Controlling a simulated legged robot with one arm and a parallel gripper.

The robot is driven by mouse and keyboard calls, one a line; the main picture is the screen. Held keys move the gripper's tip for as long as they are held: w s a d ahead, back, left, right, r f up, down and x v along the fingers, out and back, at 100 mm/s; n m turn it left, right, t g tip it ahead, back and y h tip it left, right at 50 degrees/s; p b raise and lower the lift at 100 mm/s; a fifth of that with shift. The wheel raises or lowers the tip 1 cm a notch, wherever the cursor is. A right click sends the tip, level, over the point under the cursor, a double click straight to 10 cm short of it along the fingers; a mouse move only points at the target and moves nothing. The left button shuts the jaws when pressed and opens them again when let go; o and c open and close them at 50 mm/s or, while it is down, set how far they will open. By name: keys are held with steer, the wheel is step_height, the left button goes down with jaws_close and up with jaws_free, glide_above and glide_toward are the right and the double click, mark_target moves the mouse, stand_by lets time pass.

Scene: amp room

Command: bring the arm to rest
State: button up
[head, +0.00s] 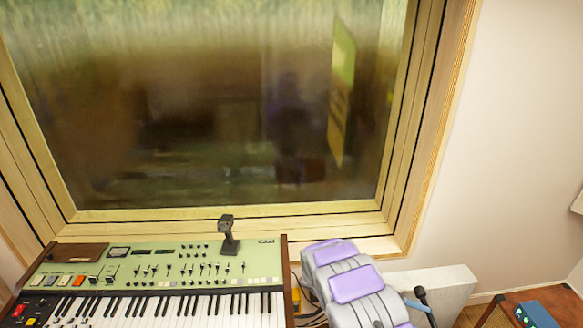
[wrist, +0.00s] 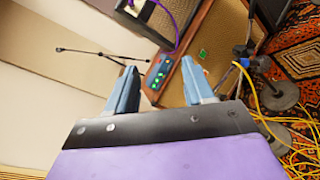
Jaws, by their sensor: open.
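My gripper (wrist: 159,66) shows in the wrist view with its two blue-grey fingers spread apart. It is open, and nothing is held between the fingers. Beyond the fingers lies a wooden-topped cabinet, with no visible contact. In the head view, purple and grey parts of my own body show at the lower middle, to the right of the keyboard. I cannot clearly make out the gripper in the head view.
A green synthesizer keyboard (head: 160,268) stands at lower left, with a dark upright object (head: 228,236) on it. A large window (head: 200,110) is behind. A blue device (head: 535,315) sits on a wooden cabinet at right. Yellow cables (wrist: 262,115) and stands lie on the patterned rug.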

steer(key=s+a+r+m+g+y, duration=0.1)
steer(key=s+a+r+m+y, duration=0.1)
steer(key=s+r+y, duration=0.4)
steer(key=s+a+r+m+y, duration=0.2)
steer(key=s+a+r+m, duration=0.1)
steer(key=s+r, duration=0.6)
steer(key=s+a+r+t+y, duration=0.2)
steer(key=s+a+y, duration=0.1)
steer(key=s+a, duration=0.4)
steer(key=s+a+r+t+y, duration=0.2)
steer(key=s+a+t+y, duration=0.1)
steer(key=s+a, duration=0.4)
steer(key=shift+s+a+r+y, duration=0.2)
steer(key=shift+s+a+y, duration=0.2)
steer(key=shift+y, duration=0.4)
